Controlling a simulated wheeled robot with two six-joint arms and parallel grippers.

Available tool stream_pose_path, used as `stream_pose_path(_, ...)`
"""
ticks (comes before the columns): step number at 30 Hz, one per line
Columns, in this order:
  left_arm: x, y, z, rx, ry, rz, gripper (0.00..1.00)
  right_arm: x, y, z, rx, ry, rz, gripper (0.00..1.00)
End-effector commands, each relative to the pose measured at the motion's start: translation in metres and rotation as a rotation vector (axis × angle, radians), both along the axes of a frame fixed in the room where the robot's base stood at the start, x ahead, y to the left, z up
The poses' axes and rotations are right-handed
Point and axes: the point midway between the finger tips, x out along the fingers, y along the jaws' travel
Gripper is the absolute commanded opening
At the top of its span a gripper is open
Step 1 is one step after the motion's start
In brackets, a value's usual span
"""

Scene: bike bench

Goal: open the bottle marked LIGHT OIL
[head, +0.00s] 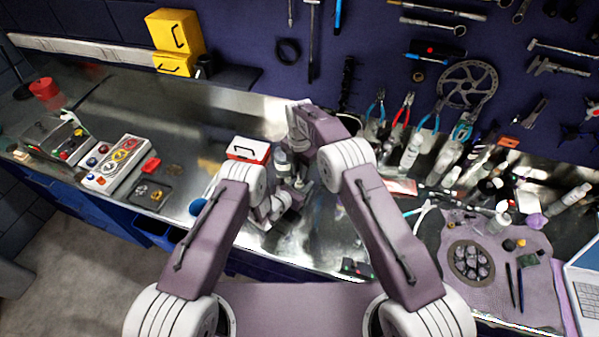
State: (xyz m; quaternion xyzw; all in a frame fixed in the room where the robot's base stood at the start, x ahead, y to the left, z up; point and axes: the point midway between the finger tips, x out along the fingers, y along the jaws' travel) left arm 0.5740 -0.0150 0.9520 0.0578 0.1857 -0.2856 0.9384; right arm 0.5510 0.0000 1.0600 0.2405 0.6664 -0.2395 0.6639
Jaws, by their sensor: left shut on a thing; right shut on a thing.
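My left gripper (289,199) and my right gripper (298,180) are close together over the middle of the metal bench, in front of the red box. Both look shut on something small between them. It seems to be a small bottle (302,185), held low by my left gripper, with my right gripper coming down from above onto its top. The fingers hide most of it. No label is readable, so I cannot tell from this view whether it is marked LIGHT OIL, or whether its cap is on.
A red and white box (248,151) stands just behind the grippers. Several bottles and pliers crowd the bench (225,107) to the right, by a purple mat (535,290) with a cassette. A control panel (117,162) and a dark tray (149,193) lie left.

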Motion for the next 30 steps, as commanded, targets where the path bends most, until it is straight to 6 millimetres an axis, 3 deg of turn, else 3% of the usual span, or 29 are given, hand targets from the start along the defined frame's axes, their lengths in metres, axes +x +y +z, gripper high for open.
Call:
stream_pose_path(9,-0.002,0.0,-0.003,0.003,0.007,-0.001,0.0,0.0,0.0,0.002,-0.001,-0.001,0.0,0.0)
stream_pose_path(18,-0.002,0.0,-0.003,0.003,0.007,-0.001,0.0,0.0,0.0,0.039,0.0,-0.001,0.0,0.0)
stream_pose_path(23,-0.002,0.0,-0.003,0.003,0.007,-0.001,0.0,0.0,0.0,0.04,-0.001,0.001,0.0,0.0)
stream_pose_path(24,-0.002,0.0,-0.003,0.003,0.007,-0.001,0.36,0.0,0.0,0.04,-0.001,0.001,0.0,0.0)
stream_pose_path(26,-0.002,0.0,-0.003,0.003,0.007,-0.001,0.53,0.0,0.0,0.04,0.0,0.0,0.0,0.0)
stream_pose_path(30,-0.001,0.0,-0.002,0.002,0.004,-0.001,0.56,0.0,0.0,0.04,0.0,0.0,0.0,0.0)
